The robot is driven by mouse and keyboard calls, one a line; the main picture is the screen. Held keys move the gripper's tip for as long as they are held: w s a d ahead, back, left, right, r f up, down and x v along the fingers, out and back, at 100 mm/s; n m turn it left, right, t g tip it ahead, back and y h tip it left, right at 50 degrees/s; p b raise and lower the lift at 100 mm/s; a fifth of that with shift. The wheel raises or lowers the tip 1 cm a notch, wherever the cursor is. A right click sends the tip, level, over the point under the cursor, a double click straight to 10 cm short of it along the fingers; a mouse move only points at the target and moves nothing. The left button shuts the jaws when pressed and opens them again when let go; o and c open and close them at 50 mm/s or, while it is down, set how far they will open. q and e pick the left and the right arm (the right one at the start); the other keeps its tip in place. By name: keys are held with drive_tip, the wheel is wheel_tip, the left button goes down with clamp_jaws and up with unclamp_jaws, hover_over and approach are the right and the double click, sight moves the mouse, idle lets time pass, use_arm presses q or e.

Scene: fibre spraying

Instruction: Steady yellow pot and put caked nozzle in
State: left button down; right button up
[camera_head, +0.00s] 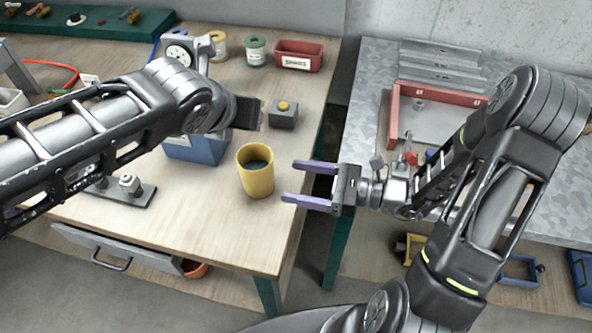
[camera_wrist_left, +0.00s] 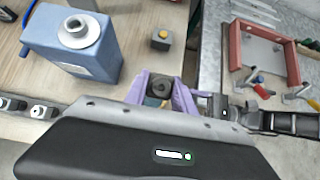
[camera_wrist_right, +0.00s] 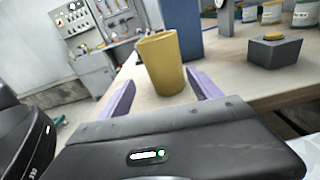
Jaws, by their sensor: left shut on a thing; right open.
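The yellow pot (camera_head: 255,179) stands upright on the wooden bench near its right edge, with something dark teal inside. In the right wrist view the pot (camera_wrist_right: 163,65) is ahead of and between my right fingers. My right gripper (camera_head: 312,185) is open, its purple fingers pointing at the pot from the right, tips just short of it. My left gripper (camera_wrist_left: 163,97) is shut on a dark block-like piece, the nozzle (camera_wrist_left: 160,87).
A blue box (camera_head: 198,150) stands left of the pot. A grey block with a yellow button (camera_head: 284,115) is behind it. A red bin (camera_head: 299,54) and small jars are at the back. A metal table with a red frame (camera_head: 394,113) is right, across a gap.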

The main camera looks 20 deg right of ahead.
sight(241, 162)
drive_tip(key=shift+w+a+r+n+y, duration=0.1)
drive_tip(key=shift+w+r+n+y, duration=0.1)
drive_tip(key=shift+w+r, duration=0.25)
drive_tip(key=shift+w+a+r+n+y, duration=0.1)
drive_tip(key=shift+w+r+n+y, duration=0.1)
drive_tip(key=shift+r, duration=0.35)
drive_tip(key=shift+a, duration=0.1)
drive_tip(key=x, duration=1.2)
drive_tip(key=shift+w, duration=0.1)
drive_tip(key=shift+c, duration=0.5)
drive_tip(key=c, duration=1.2)
